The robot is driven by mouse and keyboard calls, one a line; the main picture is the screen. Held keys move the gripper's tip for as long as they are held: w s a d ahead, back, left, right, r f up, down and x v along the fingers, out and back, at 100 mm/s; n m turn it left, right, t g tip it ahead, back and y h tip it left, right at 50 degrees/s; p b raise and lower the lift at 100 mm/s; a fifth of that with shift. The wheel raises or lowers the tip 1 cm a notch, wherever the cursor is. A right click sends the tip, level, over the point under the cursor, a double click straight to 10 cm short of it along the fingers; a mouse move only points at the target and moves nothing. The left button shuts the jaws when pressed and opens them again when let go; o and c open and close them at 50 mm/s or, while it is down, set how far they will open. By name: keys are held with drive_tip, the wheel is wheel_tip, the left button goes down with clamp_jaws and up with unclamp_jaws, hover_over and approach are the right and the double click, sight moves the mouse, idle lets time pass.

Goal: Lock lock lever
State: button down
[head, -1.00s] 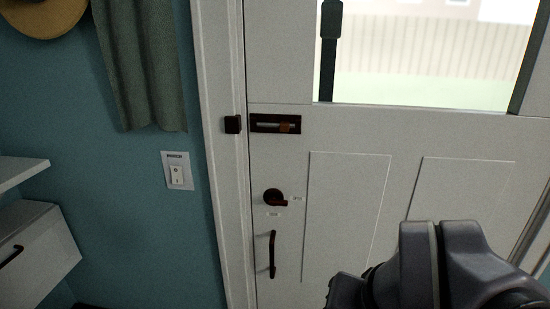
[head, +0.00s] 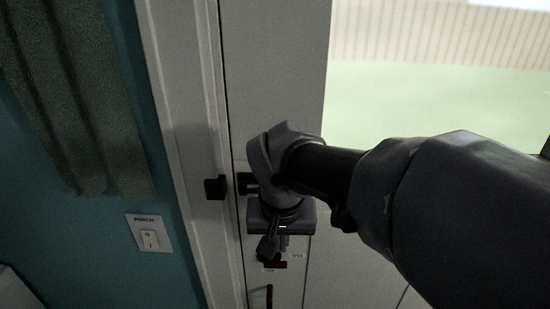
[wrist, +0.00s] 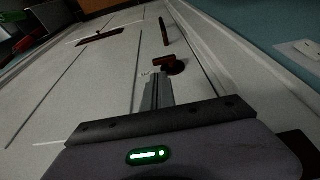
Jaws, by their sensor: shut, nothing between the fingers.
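The lock lever (head: 276,265) is a dark red-brown turn piece on the white door, mostly hidden behind my gripper in the head view. In the wrist view the lock lever (wrist: 171,64) shows a dark round base with a tab pointing left in the picture. My gripper (head: 267,250) is in front of the door, just above the lever. In the wrist view my gripper (wrist: 153,84) has its fingers together and empty, with the tips close to the lever. I cannot tell whether they touch it.
A dark pull handle (head: 269,296) is below the lever; it also shows in the wrist view (wrist: 163,32). A slide bolt (head: 246,183) and its keeper (head: 215,187) are above, partly behind my wrist. A light switch (head: 149,236) is on the wall at left.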

sight(280, 263)
drive_tip(key=b+x, duration=0.2)
drive_tip(key=x, duration=0.7)
